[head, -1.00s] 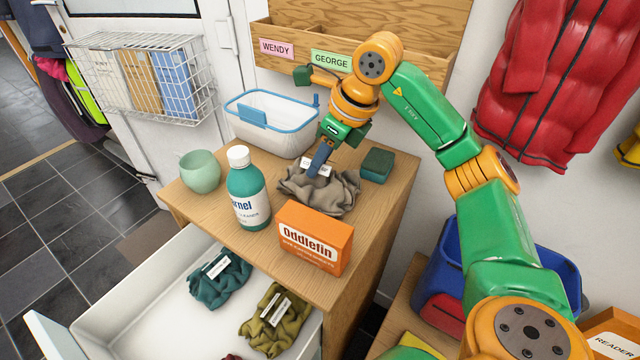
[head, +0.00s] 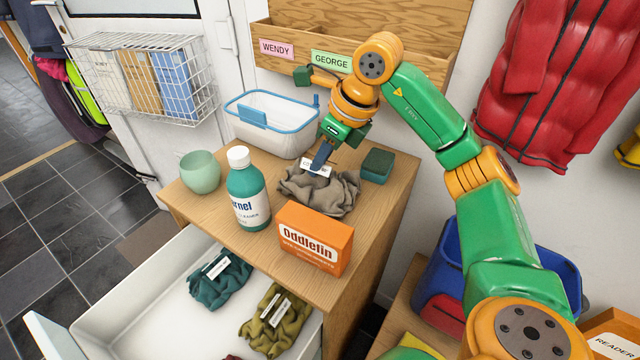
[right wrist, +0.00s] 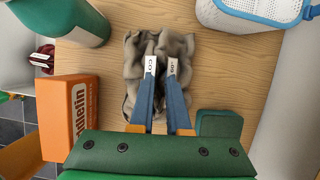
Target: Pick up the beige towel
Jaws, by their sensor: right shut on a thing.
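The beige towel (head: 335,194) is a crumpled grey-beige cloth on top of the wooden cabinet (head: 290,268). It also shows in the right wrist view (right wrist: 132,88), directly under the fingers. My right gripper (head: 318,168) reaches down onto the towel from above. My left gripper is not in view.
An orange box (head: 315,238), a teal bottle (head: 249,190) and a green mug (head: 200,172) stand near the towel. The open drawer (head: 170,310) below holds teal and olive cloths.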

